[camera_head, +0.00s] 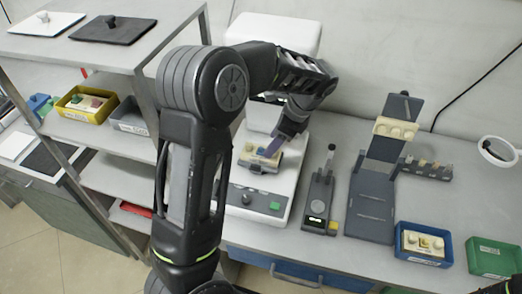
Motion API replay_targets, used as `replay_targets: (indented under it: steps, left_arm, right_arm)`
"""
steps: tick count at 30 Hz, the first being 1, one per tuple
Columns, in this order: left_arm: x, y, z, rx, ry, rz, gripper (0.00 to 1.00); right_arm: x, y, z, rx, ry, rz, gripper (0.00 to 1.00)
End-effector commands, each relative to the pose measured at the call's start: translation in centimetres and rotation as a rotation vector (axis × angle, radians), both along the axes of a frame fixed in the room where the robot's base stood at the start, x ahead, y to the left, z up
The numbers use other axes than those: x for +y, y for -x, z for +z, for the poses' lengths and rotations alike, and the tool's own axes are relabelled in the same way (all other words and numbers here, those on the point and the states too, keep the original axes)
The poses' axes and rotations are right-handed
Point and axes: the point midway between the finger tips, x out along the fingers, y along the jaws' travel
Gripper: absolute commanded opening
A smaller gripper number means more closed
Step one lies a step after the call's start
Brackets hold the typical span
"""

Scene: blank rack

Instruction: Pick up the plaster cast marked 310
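My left gripper (280,140) points down at a cream plaster cast (262,160) on the white machine with a green button (255,205). Its fingertips are at or just above the cast; I cannot tell whether they touch or grip it. Another cream cast (423,242) lies in the blue tray (402,255) at the right. A further cream cast (396,129) sits on the dark upright stand (380,155). No number is legible on any cast, so I cannot tell which is 310. My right gripper is not in view.
A small dark device (320,200) stands between machine and stand. A green tray (492,257) is at the far right. On the left rack are a yellow bin (85,103) and a grey bin (130,118). White and black lidded plates (112,29) lie on its top shelf.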

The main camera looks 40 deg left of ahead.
Motion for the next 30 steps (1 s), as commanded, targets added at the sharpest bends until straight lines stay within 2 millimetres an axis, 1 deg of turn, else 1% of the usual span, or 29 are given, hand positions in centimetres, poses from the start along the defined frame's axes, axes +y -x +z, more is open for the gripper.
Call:
replay_targets:
  steps: [1, 4, 15, 17, 25, 27, 30]
  left_arm:
    - [0.6, 0.3, 0.1, 0.001, 0.0, 0.002, 0.58]
    - [1.2, 0.4, 0.0, 0.0, 0.0, 0.0, 0.58]
    - [1.3, 0.5, -0.2, 0.001, 0.0, -0.001, 0.58]
    - [1.5, 0.6, -0.6, 0.003, 0.0, 0.0, 0.58]
    - [2.8, 1.1, -4.0, 0.003, 0.0, 0.0, 0.58]
    - [2.9, 1.1, -4.5, 0.002, 0.0, 0.0, 0.58]
    - [3.0, 1.1, -4.7, 0.001, 0.0, -0.001, 0.58]
  right_arm:
    - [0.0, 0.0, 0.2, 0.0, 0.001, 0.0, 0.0]
    - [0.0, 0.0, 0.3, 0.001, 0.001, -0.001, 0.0]
    - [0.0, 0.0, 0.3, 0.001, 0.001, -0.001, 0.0]
    - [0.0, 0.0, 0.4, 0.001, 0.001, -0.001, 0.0]
    - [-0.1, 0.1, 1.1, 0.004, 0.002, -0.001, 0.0]
    - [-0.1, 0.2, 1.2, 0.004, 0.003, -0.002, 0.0]
    - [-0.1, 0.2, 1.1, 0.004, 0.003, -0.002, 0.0]
